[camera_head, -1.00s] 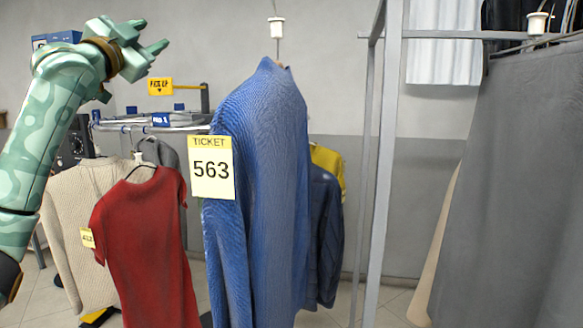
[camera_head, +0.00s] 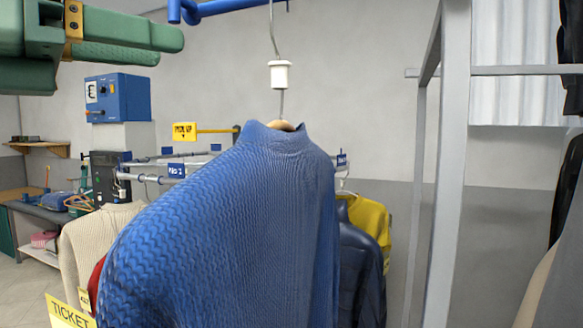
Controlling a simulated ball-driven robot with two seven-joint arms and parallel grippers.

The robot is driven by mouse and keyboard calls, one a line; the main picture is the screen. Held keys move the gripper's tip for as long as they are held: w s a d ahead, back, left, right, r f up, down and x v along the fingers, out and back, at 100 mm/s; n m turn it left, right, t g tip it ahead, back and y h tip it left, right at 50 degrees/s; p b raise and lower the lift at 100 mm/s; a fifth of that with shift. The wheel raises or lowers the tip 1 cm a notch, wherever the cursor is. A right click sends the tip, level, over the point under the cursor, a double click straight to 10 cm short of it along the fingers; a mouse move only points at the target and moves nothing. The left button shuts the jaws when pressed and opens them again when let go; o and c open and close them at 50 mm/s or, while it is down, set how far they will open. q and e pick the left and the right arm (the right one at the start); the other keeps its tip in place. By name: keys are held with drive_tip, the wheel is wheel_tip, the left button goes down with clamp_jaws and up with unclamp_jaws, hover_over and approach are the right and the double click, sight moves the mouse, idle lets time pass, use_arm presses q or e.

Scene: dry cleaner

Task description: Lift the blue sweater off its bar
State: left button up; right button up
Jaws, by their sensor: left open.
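The blue sweater (camera_head: 225,235) hangs upright in the middle of the view on a wooden hanger (camera_head: 284,125), of which only a small part shows at the collar. A white spool-shaped grip (camera_head: 280,74) sits on the hanger's stem above the collar. The metal hook (camera_head: 273,28) rises from it to the blue bar (camera_head: 225,7) at the top edge; the hook's top is cut off. My left gripper (camera_head: 172,48) is open and empty at the upper left, pointing right, left of the white grip and apart from it. My right gripper is out of view.
A grey metal frame post (camera_head: 449,160) stands to the right. Behind the sweater hang a dark jacket (camera_head: 358,265), a yellow garment (camera_head: 371,218) and a cream sweater (camera_head: 92,232). A yellow ticket (camera_head: 68,312) is at the lower left. Free space lies between the gripper and the hook.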

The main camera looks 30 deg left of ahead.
sight(274, 66)
use_arm(q)
drive_tip(key=x, duration=0.5)
drive_tip(key=b+x, duration=0.1)
drive_tip(key=x, duration=0.5)
drive_tip(key=d+x, duration=0.1)
drive_tip(key=x, duration=0.4)
drive_tip(key=shift+a, duration=0.15)
drive_tip(key=shift+s, duration=0.15)
drive_tip(key=c, duration=0.3)
drive_tip(key=shift+r, duration=0.1)
clamp_jaws()
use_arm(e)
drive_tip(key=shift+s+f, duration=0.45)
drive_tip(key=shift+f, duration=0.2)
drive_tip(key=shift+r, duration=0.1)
